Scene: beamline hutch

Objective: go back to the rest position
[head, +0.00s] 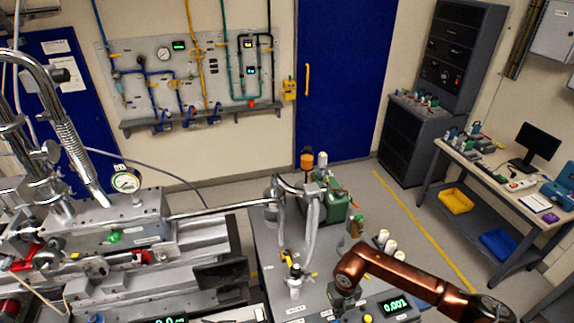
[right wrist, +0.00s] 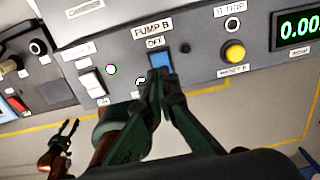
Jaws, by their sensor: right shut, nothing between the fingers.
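My right gripper (right wrist: 164,78) is shut and empty in the right wrist view. Its fingertips are at the lower edge of a blue rocker switch (right wrist: 161,61) under the labels PUMP B and OFF; I cannot tell whether they touch it. In the head view my copper right arm comes in from the lower right, and its dark gripper (head: 339,300) is low over the grey control panel, its tips partly hidden. In the right wrist view my left gripper (right wrist: 66,131) shows small at the lower left, its fingers apart. It is not in the head view.
The panel also bears a white rocker switch (right wrist: 92,82), a yellow button (right wrist: 235,52) and a green-lit display (right wrist: 297,29). A green pump (head: 336,203) and white hoses stand behind. Metal beamline equipment (head: 105,225) fills the left. Floor is open toward the right-hand bench (head: 480,165).

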